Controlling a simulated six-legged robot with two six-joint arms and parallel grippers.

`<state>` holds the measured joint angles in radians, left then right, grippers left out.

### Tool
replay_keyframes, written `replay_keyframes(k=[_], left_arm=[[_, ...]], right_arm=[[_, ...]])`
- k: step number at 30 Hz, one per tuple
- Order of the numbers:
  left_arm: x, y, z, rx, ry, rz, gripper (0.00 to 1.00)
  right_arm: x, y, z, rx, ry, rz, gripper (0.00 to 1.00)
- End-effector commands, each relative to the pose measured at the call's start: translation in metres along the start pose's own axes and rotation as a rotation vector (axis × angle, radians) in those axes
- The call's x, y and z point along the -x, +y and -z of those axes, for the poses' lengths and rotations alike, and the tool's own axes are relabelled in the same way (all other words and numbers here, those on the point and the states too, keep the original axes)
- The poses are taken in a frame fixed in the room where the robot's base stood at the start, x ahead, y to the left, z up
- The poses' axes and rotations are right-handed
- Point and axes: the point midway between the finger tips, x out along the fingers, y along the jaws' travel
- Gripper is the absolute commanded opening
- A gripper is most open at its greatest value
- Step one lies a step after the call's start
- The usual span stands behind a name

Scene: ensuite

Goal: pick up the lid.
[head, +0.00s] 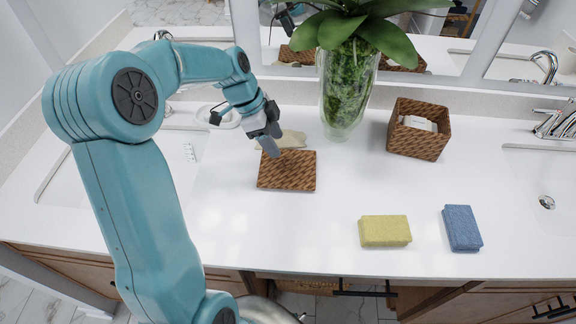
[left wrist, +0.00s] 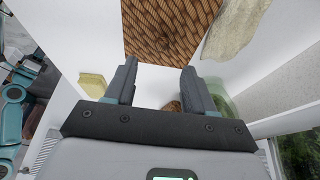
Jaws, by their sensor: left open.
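The lid (head: 287,177) is a flat, brown woven square lying on the white counter in front of the vase. In the left wrist view the lid (left wrist: 185,25) fills the top middle, with a small knob near its centre. My left gripper (head: 270,142) is above the lid's back left part, pointing down. In the left wrist view its two fingers (left wrist: 160,70) are apart with nothing between them, and the lid lies beyond their tips. My right gripper is not in view.
A brown woven box (head: 413,142) with white contents stands at the right. A glass vase (head: 346,90) with a leafy plant stands behind the lid. A pale, flat piece (head: 293,139) lies just behind the lid. Yellow (head: 385,231) and blue (head: 462,228) sponges lie front right.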

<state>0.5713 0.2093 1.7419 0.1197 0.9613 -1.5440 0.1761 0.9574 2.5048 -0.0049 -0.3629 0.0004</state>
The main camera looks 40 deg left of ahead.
Motion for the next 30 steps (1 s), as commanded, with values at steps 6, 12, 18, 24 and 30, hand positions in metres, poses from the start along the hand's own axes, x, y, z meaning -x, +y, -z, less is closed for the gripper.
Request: replay_keyframes(k=[6,12,18,24,30], left_arm=[[-0.027,0.0,0.0,0.0,0.0,-0.001,0.54],[-0.048,-0.002,0.001,0.001,0.0,-0.005,0.54],[-0.077,-0.004,-0.001,0.001,0.0,-0.002,0.54],[-0.081,-0.005,-0.001,0.001,0.0,0.002,0.54],[-0.081,-0.005,-0.001,0.001,0.0,0.001,0.12]], right_arm=[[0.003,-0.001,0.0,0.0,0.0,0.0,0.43],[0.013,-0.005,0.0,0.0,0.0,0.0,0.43],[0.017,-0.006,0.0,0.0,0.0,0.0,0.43],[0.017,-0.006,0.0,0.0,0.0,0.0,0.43],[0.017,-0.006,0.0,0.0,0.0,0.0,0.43]])
